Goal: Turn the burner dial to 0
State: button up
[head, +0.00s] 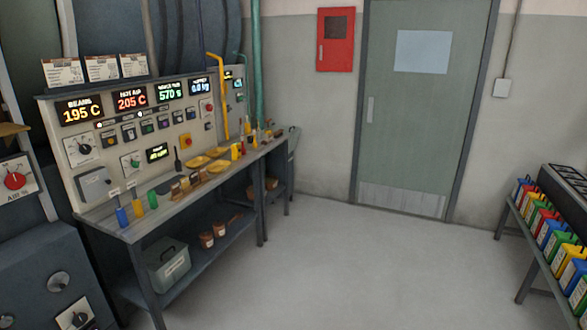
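Several dials are in the head view, and their labels are too small to tell which one is the burner dial. A black dial on a white plate (85,149) sits on the upper left of the grey control panel (105,172). A smaller dial (135,163) is to its lower right. A red knob (14,181) on a white plate marked AIR % is at the left edge. Another dark dial (76,319) is at the bottom left, partly cut off by the frame. The settings cannot be read. My gripper is not in view.
A workbench (150,225) below the panel holds bottles and yellow scoops; a grey box (167,265) is on its lower shelf. Open floor (370,270) lies in the middle. A green door (420,110) is at the back, and a rack of coloured packs (550,240) stands right.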

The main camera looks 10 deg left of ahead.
aim_at(84, 149)
jog(key=i+j+u, duration=0.15)
jog(key=i+u, duration=0.45)
jog(key=u, duration=0.25)
jog(key=i+u, duration=0.4)
jog(key=i+l+u, duration=0.15)
jog(key=u, duration=0.3)
jog(key=i+u, duration=0.45)
jog(key=i, duration=0.3)
